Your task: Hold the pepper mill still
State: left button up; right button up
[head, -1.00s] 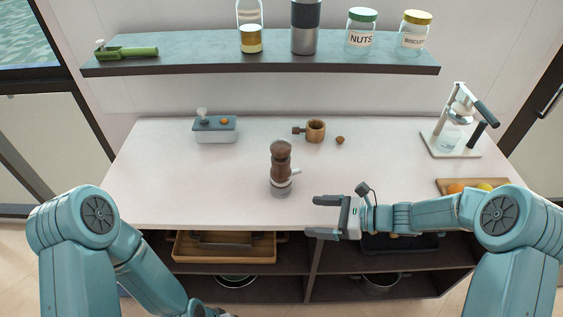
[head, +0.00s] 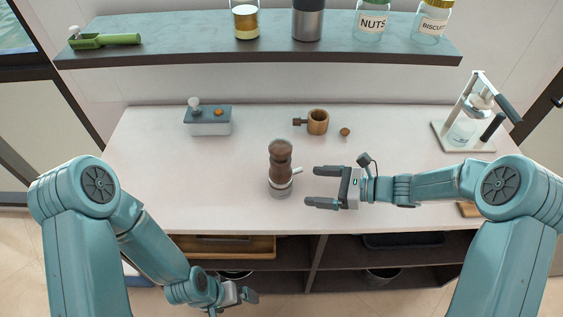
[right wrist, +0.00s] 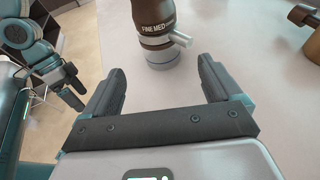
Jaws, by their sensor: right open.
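The pepper mill (head: 281,165) stands upright on the white counter (head: 220,205). It has a dark brown wooden body, a grey lower part and a light handle pointing right. My right gripper (head: 318,187) is open and empty, a little to the right of the mill and apart from it. In the right wrist view the mill (right wrist: 158,30) stands beyond the open fingers (right wrist: 160,85), its top cut off by the frame. My left gripper (head: 240,298) is low at the front, below the counter edge, with its jaws too small and angled to tell.
A white box with a grey-blue lid (head: 208,122) stands at back left. A wooden cup with a handle (head: 317,122) and a small brown ball (head: 345,132) lie behind the mill. A white press (head: 470,120) stands at right. A shelf (head: 180,50) with jars hangs above.

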aim_at(290, 183)
jog(key=shift+w+a+f, duration=0.2)
jog(key=shift+a+f, duration=0.05)
jog(key=shift+a, duration=0.15)
jog(key=b+x, duration=0.3)
jog(key=x, duration=0.4)
jog(key=shift+a+f, duration=0.15)
jog(key=shift+f, duration=0.1)
jog(key=shift+w+a+b, duration=0.2)
jog(key=shift+a+b, duration=0.15)
jog(key=shift+a, duration=0.4)
jog(key=c, duration=1.3)
jog(key=shift+w, duration=0.1)
